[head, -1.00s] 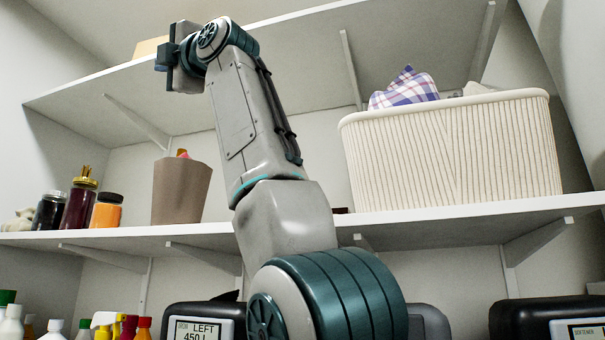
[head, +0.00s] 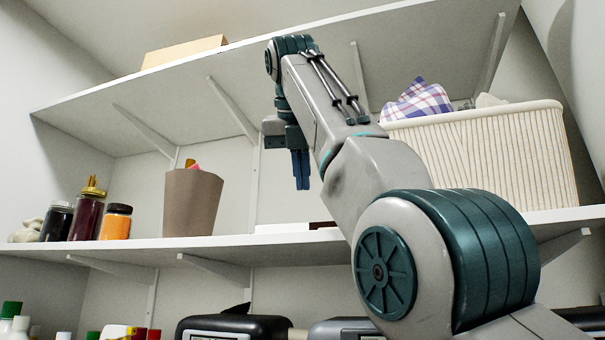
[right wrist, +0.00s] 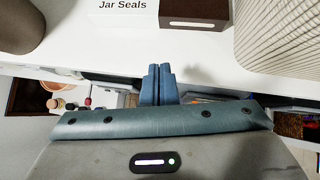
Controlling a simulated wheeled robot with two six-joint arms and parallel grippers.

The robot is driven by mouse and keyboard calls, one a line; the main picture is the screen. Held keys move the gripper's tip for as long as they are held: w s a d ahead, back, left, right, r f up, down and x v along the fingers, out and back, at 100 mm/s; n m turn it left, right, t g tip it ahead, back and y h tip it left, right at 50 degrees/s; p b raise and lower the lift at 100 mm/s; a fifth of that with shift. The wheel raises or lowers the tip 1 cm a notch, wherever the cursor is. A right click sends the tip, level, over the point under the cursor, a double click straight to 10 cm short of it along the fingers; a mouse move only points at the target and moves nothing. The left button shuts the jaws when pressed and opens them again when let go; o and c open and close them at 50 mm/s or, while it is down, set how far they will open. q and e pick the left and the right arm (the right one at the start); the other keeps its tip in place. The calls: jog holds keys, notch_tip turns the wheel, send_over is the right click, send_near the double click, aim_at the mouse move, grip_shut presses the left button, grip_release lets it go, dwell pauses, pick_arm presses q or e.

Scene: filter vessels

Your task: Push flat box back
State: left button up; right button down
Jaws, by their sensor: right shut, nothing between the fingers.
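A flat tan box (head: 185,51) lies on the top shelf, showing above its front edge at the left. From below I cannot tell how far it sits from that edge. My right gripper (head: 301,170) is below the top shelf, down and right of the tan box and apart from it. Its blue fingers point down, are shut and hold nothing; they also show in the right wrist view (right wrist: 158,84). A low white box marked "Jar Seals" (right wrist: 122,6) is on the middle shelf, beyond the fingers. My left gripper is not in view.
On the middle shelf (head: 130,243) stand several jars (head: 86,215), a brown container (head: 192,203), a dark brown box (right wrist: 195,12) and a ribbed cream basket (head: 490,155) with checked cloth. Brackets (head: 232,110) hang under the top shelf (head: 90,98). Bottles and black devices (head: 235,326) are below.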

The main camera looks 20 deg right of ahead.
aim_at(308, 227)
jog(key=b+x, duration=0.1)
jog(key=x, duration=0.5)
jog(key=shift+w+f+b, duration=0.2)
jog(key=shift+b, duration=0.1)
jog(key=w+p, duration=0.1)
jog(key=w+d+p, duration=0.1)
jog(key=w, duration=0.1)
jog(key=shift+d+r, duration=0.15)
jog(key=shift+r, duration=0.1)
jog(key=shift+w+d+f+p, duration=0.15)
jog(key=shift+w+d+p, duration=0.05)
jog(key=shift+w+p, duration=0.15)
jog(key=shift+w, duration=0.25)
jog(key=w+p, duration=0.1)
jog(key=w, duration=0.1)
jog(key=w+d+p, duration=0.1)
jog(key=p, duration=0.1)
jog(key=w+d+p, duration=0.1)
jog(key=w+p, duration=0.1)
jog(key=shift+w+d, duration=0.25)
jog(key=shift+w, duration=0.15)
